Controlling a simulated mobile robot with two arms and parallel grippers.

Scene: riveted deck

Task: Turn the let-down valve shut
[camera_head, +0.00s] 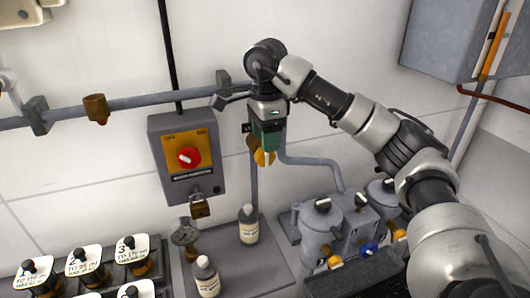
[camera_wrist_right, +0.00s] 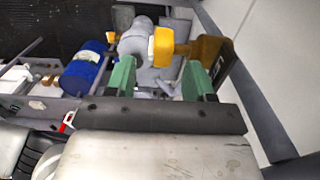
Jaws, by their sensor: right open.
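The valve has a yellow handle (camera_head: 262,158), which shows just under my right gripper on the pipe at the wall. I take it to be the let-down valve; its tag is mostly hidden behind the gripper. My right gripper (camera_head: 268,146) points down at the handle, with its green fingers open. In the right wrist view the yellow handle (camera_wrist_right: 163,46) and its grey valve body (camera_wrist_right: 136,42) lie beyond the gap between the green fingertips (camera_wrist_right: 160,75). I cannot tell whether the fingers touch the handle. My left gripper is not in view.
Several numbered black-knobbed items (camera_head: 85,262) are at lower left. A pipe (camera_head: 150,100) runs along the wall.

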